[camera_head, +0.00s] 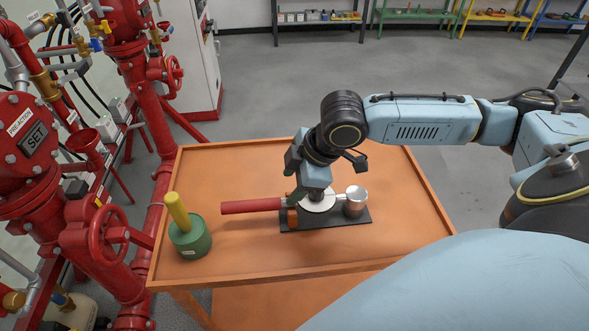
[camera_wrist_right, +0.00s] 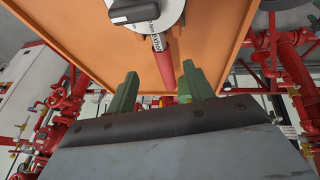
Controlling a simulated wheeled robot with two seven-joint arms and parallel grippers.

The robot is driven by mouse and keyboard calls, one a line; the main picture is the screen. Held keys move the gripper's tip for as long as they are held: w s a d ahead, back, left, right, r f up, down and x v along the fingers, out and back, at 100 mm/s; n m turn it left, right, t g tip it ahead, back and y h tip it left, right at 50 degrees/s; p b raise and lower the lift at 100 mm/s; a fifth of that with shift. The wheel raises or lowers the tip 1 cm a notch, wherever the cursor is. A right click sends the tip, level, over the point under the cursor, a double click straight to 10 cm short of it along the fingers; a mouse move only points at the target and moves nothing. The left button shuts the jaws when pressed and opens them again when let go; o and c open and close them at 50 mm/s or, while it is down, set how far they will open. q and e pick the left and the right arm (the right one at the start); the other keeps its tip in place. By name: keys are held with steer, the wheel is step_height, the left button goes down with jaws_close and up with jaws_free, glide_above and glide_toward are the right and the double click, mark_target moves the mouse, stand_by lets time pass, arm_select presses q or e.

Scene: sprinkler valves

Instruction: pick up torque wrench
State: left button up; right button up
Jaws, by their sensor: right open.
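The torque wrench has a red handle (camera_head: 250,206) pointing left and a metal shaft running right, partly hidden by my right gripper. It lies over a black base with a white disc (camera_head: 322,204) and a metal cylinder (camera_head: 354,206) on the orange table. My right gripper (camera_head: 293,196) is over the wrench near the inner end of the handle, fingers apart. In the right wrist view, the red handle (camera_wrist_right: 164,66) lies in the gap between the two green fingers (camera_wrist_right: 160,86), with no visible contact. My left gripper is not in view.
A green round object with a yellow upright handle (camera_head: 190,238) stands at the table's left. Red pipes and valves (camera_head: 95,235) stand close beyond the left edge. The table's front and back right parts (camera_head: 405,190) are clear. Shelves line the far wall.

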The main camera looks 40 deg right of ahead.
mark_target(279, 201)
steer(key=shift+x, duration=0.8)
steer(key=shift+w+f, duration=0.1)
steer(key=shift+f, duration=0.2)
steer(key=shift+b+x, duration=0.35)
steer(key=shift+x, duration=0.5)
steer(key=b+x, duration=0.1)
steer(key=x, duration=0.2)
steer(key=shift+a+f, duration=0.2)
steer(key=shift+f, duration=0.15)
steer(key=shift+c, duration=1.4)
jaws_close()
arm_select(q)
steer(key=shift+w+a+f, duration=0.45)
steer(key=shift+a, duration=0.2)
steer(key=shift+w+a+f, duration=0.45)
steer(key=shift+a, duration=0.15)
